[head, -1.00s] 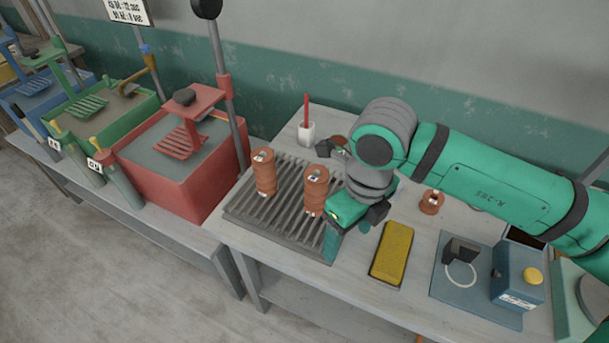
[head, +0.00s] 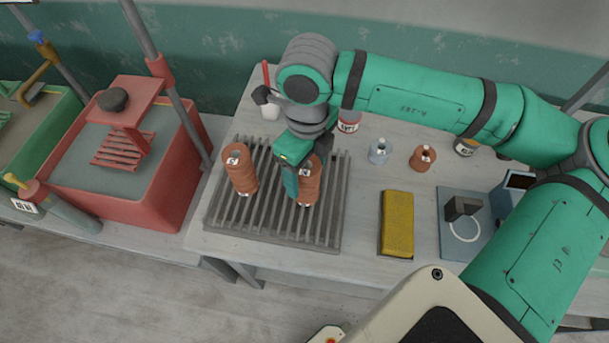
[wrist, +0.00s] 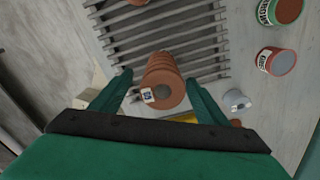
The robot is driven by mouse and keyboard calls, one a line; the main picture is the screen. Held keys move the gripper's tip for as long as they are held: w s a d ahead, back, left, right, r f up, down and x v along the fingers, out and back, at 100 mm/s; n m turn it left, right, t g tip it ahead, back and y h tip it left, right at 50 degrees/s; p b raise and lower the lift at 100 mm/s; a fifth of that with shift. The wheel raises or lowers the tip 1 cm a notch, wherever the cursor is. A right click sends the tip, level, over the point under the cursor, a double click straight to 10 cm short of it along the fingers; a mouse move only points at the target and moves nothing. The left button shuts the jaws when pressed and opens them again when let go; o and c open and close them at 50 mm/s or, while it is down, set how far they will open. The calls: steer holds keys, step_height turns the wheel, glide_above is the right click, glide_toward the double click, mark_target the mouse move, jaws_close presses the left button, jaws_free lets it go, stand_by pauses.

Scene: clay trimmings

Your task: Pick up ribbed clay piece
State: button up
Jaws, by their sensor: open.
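A ribbed terracotta-coloured clay piece (head: 309,186) stands upright on the slatted grey rack (head: 325,228), partly hidden by my gripper (head: 300,172) in the head view. In the wrist view my gripper (wrist: 160,79) is open, its green fingers on either side of this ribbed clay piece (wrist: 166,75), which carries a small white label. I cannot tell whether the fingers touch it. A second, similar ribbed piece (head: 241,170) with a label stands to its left on the rack.
A red basin (head: 165,190) is left of the rack. A yellow block (head: 398,222), a small terracotta piece (head: 423,159), a small grey-blue item (head: 380,151) and a blue-grey plate (head: 452,240) are to the right. A red-labelled jar (head: 349,122) is behind my gripper.

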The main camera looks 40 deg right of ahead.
steer(key=shift+w+f, duration=0.15)
steer(key=shift+f, duration=1.35)
steer(key=shift+d+f, duration=0.15)
steer(key=shift+f, duration=2.15)
steer(key=c, duration=1.6)
steer(key=shift+r, duration=0.1)
